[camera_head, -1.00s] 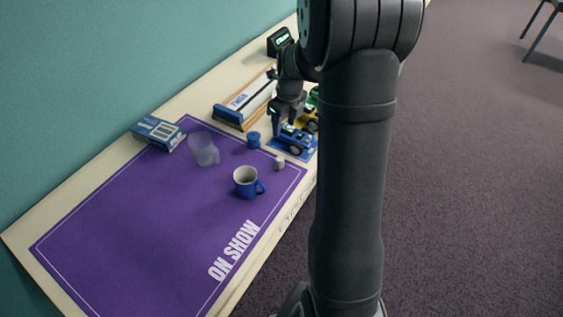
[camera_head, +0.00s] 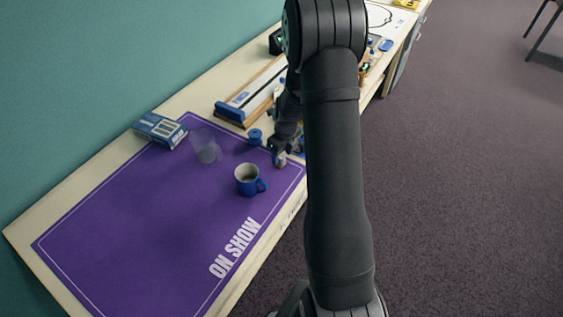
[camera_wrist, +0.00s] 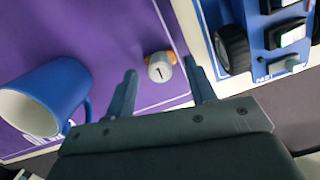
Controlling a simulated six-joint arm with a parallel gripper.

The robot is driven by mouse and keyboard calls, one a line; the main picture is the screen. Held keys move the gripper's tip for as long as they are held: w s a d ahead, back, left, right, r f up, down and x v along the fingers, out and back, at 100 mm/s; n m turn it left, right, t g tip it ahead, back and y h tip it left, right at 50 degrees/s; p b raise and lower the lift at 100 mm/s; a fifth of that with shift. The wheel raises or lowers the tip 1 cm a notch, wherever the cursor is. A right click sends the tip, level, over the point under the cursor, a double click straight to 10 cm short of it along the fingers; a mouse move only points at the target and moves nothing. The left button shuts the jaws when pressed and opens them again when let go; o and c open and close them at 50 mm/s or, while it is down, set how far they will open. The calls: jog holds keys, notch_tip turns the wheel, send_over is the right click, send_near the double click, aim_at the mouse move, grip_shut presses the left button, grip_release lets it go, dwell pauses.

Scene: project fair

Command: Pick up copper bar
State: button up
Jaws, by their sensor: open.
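The copper bar (camera_wrist: 161,68) shows in the wrist view as a small piece with a pale round face marked "1" and copper-orange at its edge. It rests on the purple mat (camera_wrist: 110,35) near the mat's white border line. My gripper (camera_wrist: 160,66) is open, and in the picture its fingertips lie to either side of the bar. Whether they are down at its height I cannot tell. In the head view my gripper (camera_head: 279,152) is at the mat's right end, largely covering the bar.
A blue mug (camera_head: 247,180) stands close by on the mat, handle toward the gripper. A clear cup (camera_head: 206,147), a small blue spool-like piece (camera_head: 255,137) and a blue box (camera_head: 159,130) are near. A blue toy vehicle (camera_wrist: 270,40) stands beyond the mat edge.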

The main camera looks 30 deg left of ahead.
jog(key=shift+a+f, duration=0.1)
jog(key=shift+f, duration=1.1)
jog(key=c, duration=0.8)
